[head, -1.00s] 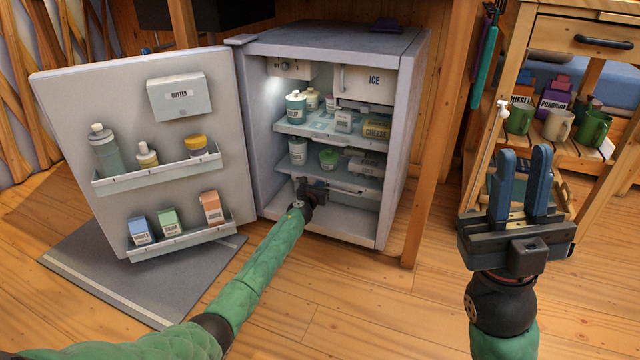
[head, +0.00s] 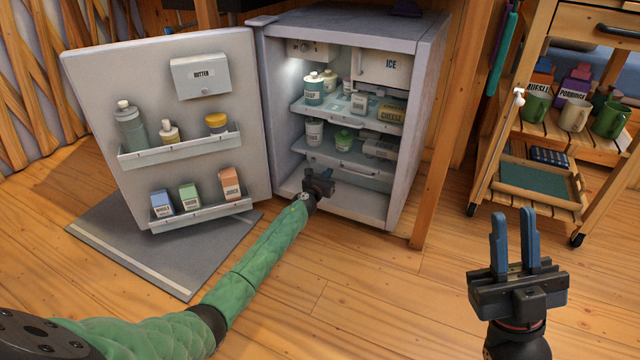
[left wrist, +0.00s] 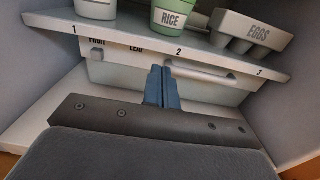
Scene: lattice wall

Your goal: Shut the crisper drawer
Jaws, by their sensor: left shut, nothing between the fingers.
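The crisper drawer (head: 362,177) is a pale bin under the lower shelf of the open fridge (head: 430,110). In the left wrist view the drawer front (left wrist: 125,75) carries the words FRUIT and LEAF and a pale bar handle (left wrist: 212,74). The front sits beneath the shelf edge; whether it is fully in I cannot tell. My left gripper (head: 322,177) is shut and empty, low in the fridge. Its blue fingertips (left wrist: 163,72) are before the drawer front, by the handle's left end; contact is unclear. My right gripper (head: 513,215) is open and empty, outside the fridge.
The fridge door (head: 165,75) stands wide open at the left, with bottles and cartons in its racks. The shelf above the drawer holds a RICE tub (left wrist: 170,18) and an EGGS carton (left wrist: 243,33). A wooden cart (head: 540,185) stands at the right.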

